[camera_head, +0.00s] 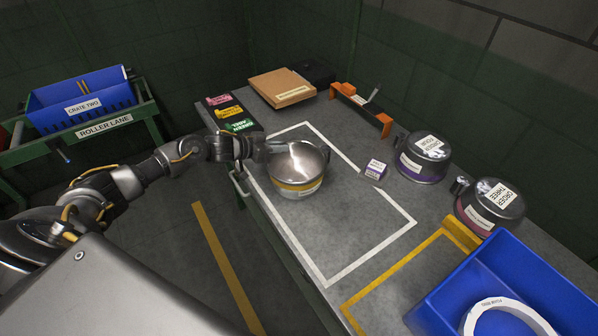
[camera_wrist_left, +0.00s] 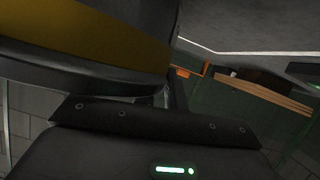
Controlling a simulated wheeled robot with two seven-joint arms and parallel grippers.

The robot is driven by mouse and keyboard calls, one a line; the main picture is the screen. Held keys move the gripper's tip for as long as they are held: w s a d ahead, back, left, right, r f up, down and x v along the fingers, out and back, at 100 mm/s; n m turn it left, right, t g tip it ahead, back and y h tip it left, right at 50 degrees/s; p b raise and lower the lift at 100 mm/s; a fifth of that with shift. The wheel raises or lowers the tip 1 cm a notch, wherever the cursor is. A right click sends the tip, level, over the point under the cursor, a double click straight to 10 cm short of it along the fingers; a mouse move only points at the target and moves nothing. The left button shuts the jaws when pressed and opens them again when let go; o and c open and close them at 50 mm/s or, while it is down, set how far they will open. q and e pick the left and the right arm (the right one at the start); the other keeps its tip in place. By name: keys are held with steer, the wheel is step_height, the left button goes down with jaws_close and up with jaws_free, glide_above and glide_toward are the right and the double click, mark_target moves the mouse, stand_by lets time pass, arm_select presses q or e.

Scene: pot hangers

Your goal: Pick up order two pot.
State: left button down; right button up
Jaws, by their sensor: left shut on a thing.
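The label is too small to read. The pot looks about upright; I cannot tell whether its base touches the bench. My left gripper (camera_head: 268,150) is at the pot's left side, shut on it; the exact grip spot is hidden. In the left wrist view the pot's yellow band (camera_wrist_left: 85,38) and dark lower edge fill the upper left. My right gripper is not in view.
Lidded pots marked order four (camera_head: 424,158) and order three (camera_head: 490,207) stand at right. A small labelled box (camera_head: 375,170), an orange rack (camera_head: 362,108) and a flat brown box (camera_head: 281,88) are behind. A blue crate (camera_head: 520,285) is front right. The outlined area's front is clear.

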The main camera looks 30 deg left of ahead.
arm_select(q)
steer(key=shift+r, duration=0.15)
steer(key=shift+w+r, duration=0.1)
steer(key=shift+r, duration=0.3)
step_height(320, 180, up, 3)
steer(key=shift+f+b, duration=0.2)
steer(key=shift+b, duration=0.4)
steer(key=s+d+r+b, duration=0.2)
steer(key=s+r, duration=0.7)
steer(key=s, duration=0.5)
steer(key=shift+r, duration=0.25)
